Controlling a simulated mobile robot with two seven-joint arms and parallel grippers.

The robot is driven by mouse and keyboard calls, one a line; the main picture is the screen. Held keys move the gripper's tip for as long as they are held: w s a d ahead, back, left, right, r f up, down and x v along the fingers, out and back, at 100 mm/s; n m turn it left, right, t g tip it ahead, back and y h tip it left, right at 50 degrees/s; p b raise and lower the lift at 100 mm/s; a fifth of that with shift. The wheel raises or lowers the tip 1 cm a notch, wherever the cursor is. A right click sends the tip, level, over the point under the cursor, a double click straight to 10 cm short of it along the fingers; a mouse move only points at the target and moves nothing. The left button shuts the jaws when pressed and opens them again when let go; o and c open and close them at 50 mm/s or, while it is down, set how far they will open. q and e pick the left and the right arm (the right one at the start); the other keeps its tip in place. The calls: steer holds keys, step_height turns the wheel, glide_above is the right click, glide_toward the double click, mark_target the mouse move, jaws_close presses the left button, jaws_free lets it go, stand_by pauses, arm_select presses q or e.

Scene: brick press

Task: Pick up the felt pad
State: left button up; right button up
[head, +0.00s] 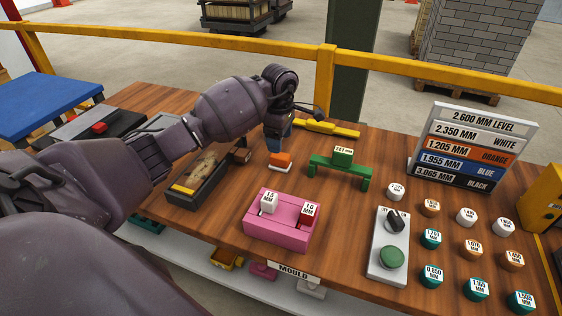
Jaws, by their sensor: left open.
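A small block, orange on top and white below, sits on the wooden bench just left of the green stand; it looks to be the felt pad (280,162). My left arm reaches in from the left, and my left gripper (278,148) points down directly above this block, close to its top. The gripper is open. Its fingers are small and dark here, and I cannot tell whether they touch the block. My right gripper is not in view.
A dark tray (180,199) stands to the left and a pink mould (281,235) in front. A green stand (338,173) is close on the right, with a yellow bar (330,128) behind. A control box (389,246), several labelled knobs and a level sign (473,143) fill the right.

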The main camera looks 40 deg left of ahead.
mark_target(280, 157)
arm_select(q)
steer(key=shift+s+d+f, duration=0.1)
steer(key=shift+d+f, duration=0.05)
steer(key=shift+f, duration=3.4)
steer(key=c, duration=0.9)
steer(key=shift+o, duration=0.2)
steer(key=shift+r, duration=0.15)
step_height(280, 157, up, 20)
steer(key=shift+p, duration=0.4)
